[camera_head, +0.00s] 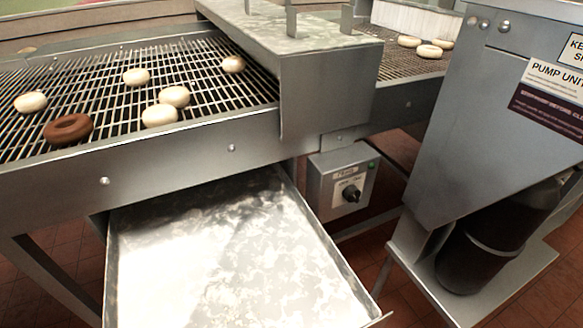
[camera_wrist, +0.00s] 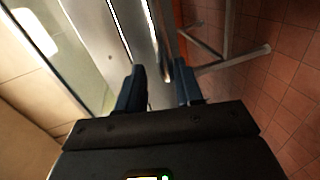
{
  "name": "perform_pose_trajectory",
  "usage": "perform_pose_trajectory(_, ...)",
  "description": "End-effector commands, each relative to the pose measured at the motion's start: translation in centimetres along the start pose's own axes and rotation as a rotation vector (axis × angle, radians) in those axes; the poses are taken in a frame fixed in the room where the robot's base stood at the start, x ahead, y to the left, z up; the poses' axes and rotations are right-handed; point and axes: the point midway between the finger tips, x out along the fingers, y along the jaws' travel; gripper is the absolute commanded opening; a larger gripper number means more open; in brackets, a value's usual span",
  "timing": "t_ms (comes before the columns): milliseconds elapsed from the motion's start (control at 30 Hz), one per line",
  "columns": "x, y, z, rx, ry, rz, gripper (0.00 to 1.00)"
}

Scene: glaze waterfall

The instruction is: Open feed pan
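The feed pan (camera_head: 225,255) is a shiny, blotchy metal tray, drawn well out from under the conveyor; its near end runs out of the head view. Its inside looks empty. My gripper (camera_wrist: 162,88) shows only in the wrist view. Its two dark blue fingers stand apart, with a clear gap between them. A bright metal edge (camera_wrist: 134,32) runs up beyond the fingers; I cannot tell whether it is the pan's. Whether the fingers touch any metal part is also unclear.
The wire conveyor (camera_head: 215,62) above carries several pale doughnuts and one brown one (camera_head: 68,129). A control box (camera_head: 342,181) with a black knob hangs right of the pan. The pump unit (camera_head: 480,110) stands at right. Red tiled floor (camera_wrist: 285,90) lies open beside my gripper.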

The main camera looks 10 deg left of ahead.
Motion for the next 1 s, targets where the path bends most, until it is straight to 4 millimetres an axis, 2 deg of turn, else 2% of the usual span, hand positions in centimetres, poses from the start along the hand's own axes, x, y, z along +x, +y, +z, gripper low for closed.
perform_pose_trajectory(333, -1.3, -0.3, 2.5, 0.119, -0.026, -0.050, 0.36)
perform_pose_trajectory(567, -3.5, -0.1, 5.7, 0.305, -0.068, -0.099, 0.36)
perform_pose_trajectory(667, -5.4, 0.4, 7.6, 0.440, -0.101, -0.116, 0.36)
perform_pose_trajectory(767, -8.3, 1.6, 10.2, 0.633, -0.155, -0.117, 0.36)
perform_pose_trajectory(867, -11.6, 3.5, 12.6, 0.850, -0.213, -0.081, 0.36)
perform_pose_trajectory(1000, -16.4, 7.0, 15.6, 1.139, -0.299, 0.023, 0.36)
